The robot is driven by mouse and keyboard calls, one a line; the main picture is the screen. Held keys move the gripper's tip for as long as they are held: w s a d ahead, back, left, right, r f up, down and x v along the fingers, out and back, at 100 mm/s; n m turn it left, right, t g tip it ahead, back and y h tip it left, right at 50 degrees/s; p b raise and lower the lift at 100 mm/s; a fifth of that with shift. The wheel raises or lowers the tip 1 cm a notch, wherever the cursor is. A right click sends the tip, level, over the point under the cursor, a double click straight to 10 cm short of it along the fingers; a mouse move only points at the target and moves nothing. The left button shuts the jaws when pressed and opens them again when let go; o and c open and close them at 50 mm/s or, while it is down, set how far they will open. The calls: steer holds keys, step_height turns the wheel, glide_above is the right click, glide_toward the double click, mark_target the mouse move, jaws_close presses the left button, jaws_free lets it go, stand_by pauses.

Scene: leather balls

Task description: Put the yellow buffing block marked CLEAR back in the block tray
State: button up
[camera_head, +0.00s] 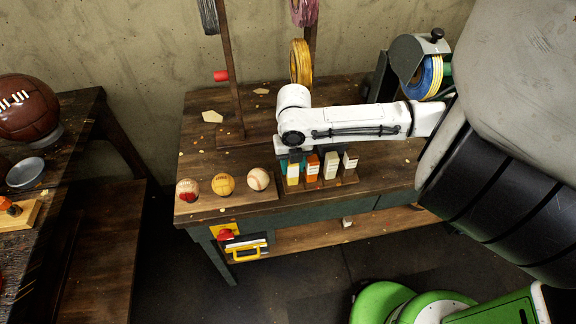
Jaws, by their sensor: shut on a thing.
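The yellow buffing block (293,174) stands upright at the left end of the block tray (320,184), which lies on the workbench. My gripper (292,162) points down over it and is shut on its pale upper part. The marking on the block is too small to read. Beside it in the tray, to the right, stand an orange block (312,168), a white and orange block (330,166) and a cream block (350,162). Whether the yellow block's base touches the tray floor is hard to tell.
Three balls (224,185) sit left of the tray near the bench's front edge. A blue and yellow reel (430,78) stands at the back right.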

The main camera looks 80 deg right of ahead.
steer(key=o, duration=0.7)
steer(key=shift+c, duration=0.2)
